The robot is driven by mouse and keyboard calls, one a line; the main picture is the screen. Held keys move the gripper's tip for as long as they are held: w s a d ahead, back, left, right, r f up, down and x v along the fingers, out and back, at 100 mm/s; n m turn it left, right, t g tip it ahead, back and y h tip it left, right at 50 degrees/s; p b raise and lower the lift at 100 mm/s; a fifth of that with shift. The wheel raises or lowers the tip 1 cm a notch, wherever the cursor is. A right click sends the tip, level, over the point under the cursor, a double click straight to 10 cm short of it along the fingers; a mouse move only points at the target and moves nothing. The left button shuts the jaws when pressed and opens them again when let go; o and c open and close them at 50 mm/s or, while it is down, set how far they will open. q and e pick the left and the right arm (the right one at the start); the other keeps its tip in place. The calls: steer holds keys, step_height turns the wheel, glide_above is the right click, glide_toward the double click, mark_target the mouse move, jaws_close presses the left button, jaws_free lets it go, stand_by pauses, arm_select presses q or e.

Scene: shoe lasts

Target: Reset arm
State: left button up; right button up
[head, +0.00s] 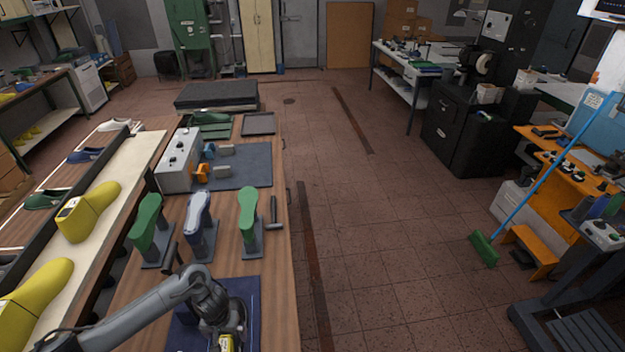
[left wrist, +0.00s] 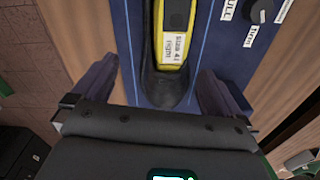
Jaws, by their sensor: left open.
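My left gripper (head: 226,328) is over the blue mat (head: 252,292) at the front of the wooden bench. In the left wrist view its two fingers (left wrist: 160,88) stand wide apart, open. Between and beyond them is a yellow last (left wrist: 173,50) with a white size label, set in a dark rounded piece. I see a gap on each side, so the fingers do not appear to touch it. In the head view only a bit of the yellow last (head: 226,343) shows under the gripper. My right gripper is not in view.
Three lasts stand on grey stands behind the arm: green (head: 147,222), grey-blue (head: 198,212) and green (head: 248,214). A hammer (head: 273,213) lies by the bench's right edge. Yellow lasts (head: 88,211) lie on the left conveyor. A dial (left wrist: 260,11) sits beside the last.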

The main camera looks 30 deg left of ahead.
arm_select(q)
steer(key=d+r+m+t+h+p, duration=0.1)
steer(key=d+r+m+t, duration=0.15)
steer(key=d, duration=0.65)
steer(key=d+r+m+t+p, duration=0.15)
steer(key=d+m, duration=0.25)
steer(key=d, duration=0.6)
steer(key=s+d+r+m+p, duration=0.1)
steer(key=s+d+r+p, duration=0.1)
steer(key=s+r, duration=0.9)
step_height(320, 180, up, 4)
steer(key=shift+f+p, duration=0.1)
steer(key=shift+p, duration=0.35)
steer(key=shift+d, duration=0.15)
steer(key=shift+c, duration=0.2)
